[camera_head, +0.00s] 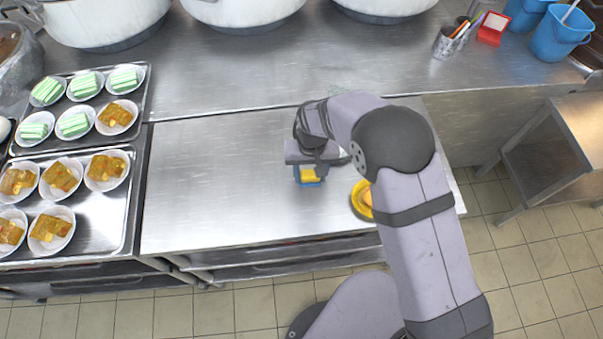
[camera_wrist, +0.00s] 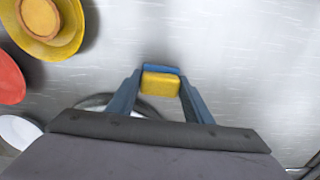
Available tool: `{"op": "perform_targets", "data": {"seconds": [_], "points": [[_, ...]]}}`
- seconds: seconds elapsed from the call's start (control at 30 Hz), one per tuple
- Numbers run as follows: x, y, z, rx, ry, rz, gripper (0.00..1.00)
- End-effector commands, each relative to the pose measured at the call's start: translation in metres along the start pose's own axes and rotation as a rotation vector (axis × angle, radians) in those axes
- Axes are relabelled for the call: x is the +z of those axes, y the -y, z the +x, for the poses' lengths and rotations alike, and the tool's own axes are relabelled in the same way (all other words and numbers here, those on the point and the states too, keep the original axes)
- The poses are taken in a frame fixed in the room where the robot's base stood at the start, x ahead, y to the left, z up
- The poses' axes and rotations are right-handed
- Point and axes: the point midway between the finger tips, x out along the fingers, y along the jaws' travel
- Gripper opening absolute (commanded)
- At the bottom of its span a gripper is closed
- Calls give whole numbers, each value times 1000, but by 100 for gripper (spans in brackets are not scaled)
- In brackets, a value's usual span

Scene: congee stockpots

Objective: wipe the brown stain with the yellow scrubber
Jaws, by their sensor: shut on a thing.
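The yellow scrubber (camera_head: 308,174) with a blue part shows below my gripper (camera_head: 308,179) in the head view, over the steel counter. In the wrist view the scrubber (camera_wrist: 160,84) sits between the two blue-grey fingers of my gripper (camera_wrist: 158,90), which are shut on it. Whether the scrubber touches the counter I cannot tell. No brown stain shows in either view; my arm and gripper hide part of the counter.
A yellow round dish (camera_head: 361,199) stands right of the gripper, partly behind my arm. A red round thing (camera_wrist: 8,80) shows in the wrist view. Trays of plated food (camera_head: 125,215) stand at the left, large pots (camera_head: 105,22) at the back. The counter's left middle (camera_head: 215,185) is clear.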

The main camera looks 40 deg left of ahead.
Motion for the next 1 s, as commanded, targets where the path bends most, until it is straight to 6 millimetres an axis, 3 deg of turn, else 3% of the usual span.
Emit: {"op": "perform_targets", "data": {"seconds": [0.6,1.0], "points": [[-4,-57,0,1,2,3,22],[-1,-17,1,1,2,-2,22]]}}
